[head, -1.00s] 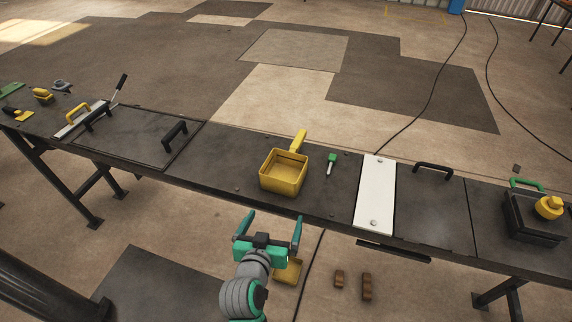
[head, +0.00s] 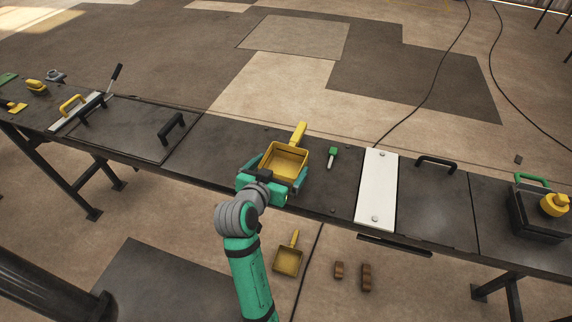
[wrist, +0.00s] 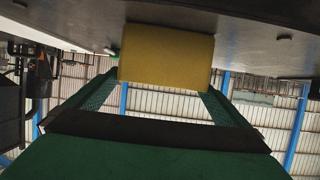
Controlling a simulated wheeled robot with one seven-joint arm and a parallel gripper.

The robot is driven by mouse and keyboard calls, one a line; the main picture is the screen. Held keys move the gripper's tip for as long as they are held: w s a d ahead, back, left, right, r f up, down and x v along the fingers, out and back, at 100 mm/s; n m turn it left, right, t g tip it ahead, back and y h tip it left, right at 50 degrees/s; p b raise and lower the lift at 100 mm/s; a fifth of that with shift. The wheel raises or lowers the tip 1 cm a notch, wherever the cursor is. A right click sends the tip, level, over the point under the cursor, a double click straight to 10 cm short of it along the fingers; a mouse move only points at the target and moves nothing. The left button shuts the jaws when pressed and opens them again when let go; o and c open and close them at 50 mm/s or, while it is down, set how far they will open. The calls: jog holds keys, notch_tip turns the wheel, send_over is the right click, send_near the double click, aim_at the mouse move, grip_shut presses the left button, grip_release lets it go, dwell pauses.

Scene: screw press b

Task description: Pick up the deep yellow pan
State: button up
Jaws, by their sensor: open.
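The deep yellow pan (head: 284,161) sits upright on the dark workbench, its handle pointing away to the back. My gripper (head: 279,176) is at the near side of the pan, its teal fingers apart with one on the left and one on the right of the pan. In the wrist view the pan's yellow wall (wrist: 167,58) fills the space between the two finger ends of my gripper (wrist: 163,82). I cannot tell whether the fingers touch it. The pan's near lower part is hidden by my gripper in the head view.
A green-handled tool (head: 332,157) lies close to the right of the pan, then a white plate (head: 377,190). A dark panel with a handle (head: 122,128) is on the left. Another yellow pan (head: 287,261) and brown blocks (head: 366,278) lie on the floor in front.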

aim_at(290, 153)
jog(key=shift+x, duration=2.75)
jog(key=shift+w+a, duration=0.1)
jog(key=c, duration=0.9)
jog(key=shift+c, duration=0.2)
jog(key=shift+r, duration=0.2)
